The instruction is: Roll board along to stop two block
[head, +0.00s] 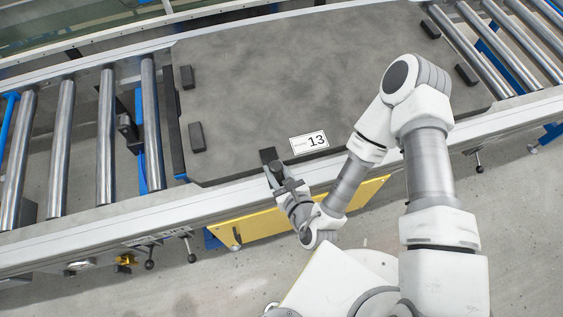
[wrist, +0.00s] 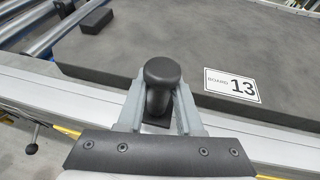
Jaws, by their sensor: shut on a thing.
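The label also shows in the wrist view (wrist: 231,85). My gripper (head: 277,176) is at the board's front left edge, shut on a black round-topped handle (wrist: 163,75). A dark bar (head: 174,135) stands along the board's left edge and looks to touch it or nearly so. I cannot tell whether it is the stop two block; no stop number is readable.
Bare steel rollers (head: 64,145) lie left of the board, with a black fitting (head: 128,130) between two of them. More rollers (head: 510,40) lie to the right. A pale rail (head: 120,217) runs along the front, with a yellow panel (head: 255,222) below it.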

